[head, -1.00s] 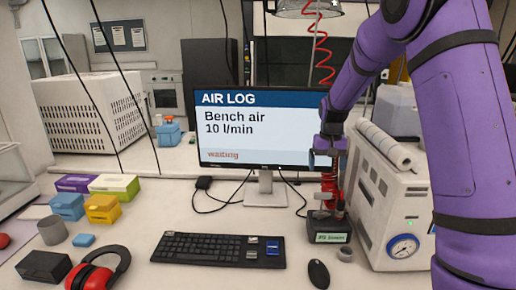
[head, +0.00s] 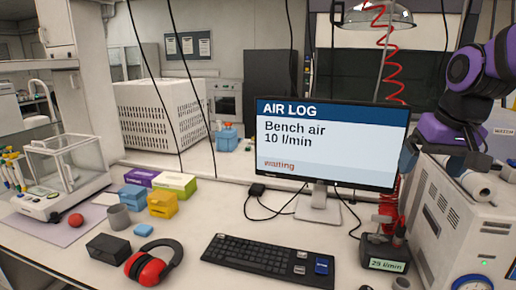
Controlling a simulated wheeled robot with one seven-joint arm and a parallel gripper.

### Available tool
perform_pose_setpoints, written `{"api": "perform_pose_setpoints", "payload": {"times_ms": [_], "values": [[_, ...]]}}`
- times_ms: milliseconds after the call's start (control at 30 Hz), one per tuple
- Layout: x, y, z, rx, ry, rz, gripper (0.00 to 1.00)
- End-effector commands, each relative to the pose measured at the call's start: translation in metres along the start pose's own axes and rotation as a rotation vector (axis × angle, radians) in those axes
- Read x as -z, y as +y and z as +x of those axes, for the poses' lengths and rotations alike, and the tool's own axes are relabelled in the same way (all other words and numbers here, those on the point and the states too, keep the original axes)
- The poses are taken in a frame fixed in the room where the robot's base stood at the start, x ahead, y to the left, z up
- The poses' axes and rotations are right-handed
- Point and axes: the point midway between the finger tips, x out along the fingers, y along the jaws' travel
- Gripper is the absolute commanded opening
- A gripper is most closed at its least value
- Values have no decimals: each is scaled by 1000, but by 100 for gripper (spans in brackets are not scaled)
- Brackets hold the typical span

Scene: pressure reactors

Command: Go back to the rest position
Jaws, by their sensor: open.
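My purple arm is raised at the right edge of the head view. My gripper (head: 409,158) is at its lower left end, small and dark, beside the right edge of the monitor. It is open and I see nothing held in it. It is above and apart from the black flow unit (head: 378,247), which stands on the bench with a label reading 25 l/min. The monitor (head: 331,151) shows AIR LOG, Bench air 10 l/min and "waiting".
A white machine with a gauge (head: 455,215) stands close below my arm at the right. A red coiled hose (head: 392,75) hangs behind the monitor. The keyboard (head: 268,258), red ear defenders (head: 153,262), coloured boxes (head: 175,184) and a balance (head: 62,178) occupy the bench.

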Motion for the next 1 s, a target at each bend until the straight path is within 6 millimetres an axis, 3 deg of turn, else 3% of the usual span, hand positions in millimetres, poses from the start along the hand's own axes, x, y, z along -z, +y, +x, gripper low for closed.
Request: {"api": "perform_pose_setpoints", "payload": {"times_ms": [200, 500, 700, 1000], "values": [[-60, -6, -28, 1, 79, -46, 94], [-126, -9, -40, -11, 161, -97, 94], [-141, -9, -40, -16, 178, -108, 94], [-141, -9, -40, -16, 179, -108, 94]]}}
